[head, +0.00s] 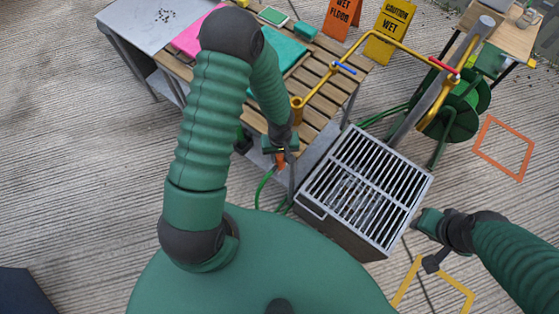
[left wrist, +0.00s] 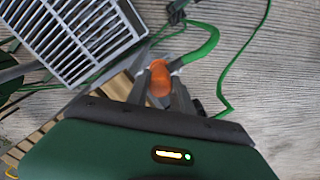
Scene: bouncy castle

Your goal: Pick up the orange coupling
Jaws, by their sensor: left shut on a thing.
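The orange coupling (left wrist: 160,78) sits between the two fingers of my left gripper (left wrist: 161,92) in the left wrist view, with a green hose (left wrist: 205,45) close beside its upper right. In the head view a small orange piece of the coupling (head: 280,160) shows just below my left gripper (head: 282,152). The left gripper is shut on the coupling, near the front edge of the slatted bench. My right gripper (head: 428,224) is at the lower right, beside the grated basin; its fingers are too unclear to tell open from shut.
The metal grated basin (head: 372,180) stands right of the left gripper. The slatted bench (head: 318,85) holds pink and teal boards. A yellow pipe arm (head: 405,47) reaches above it. A green reel (head: 462,112) stands at right. Open floor lies at left.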

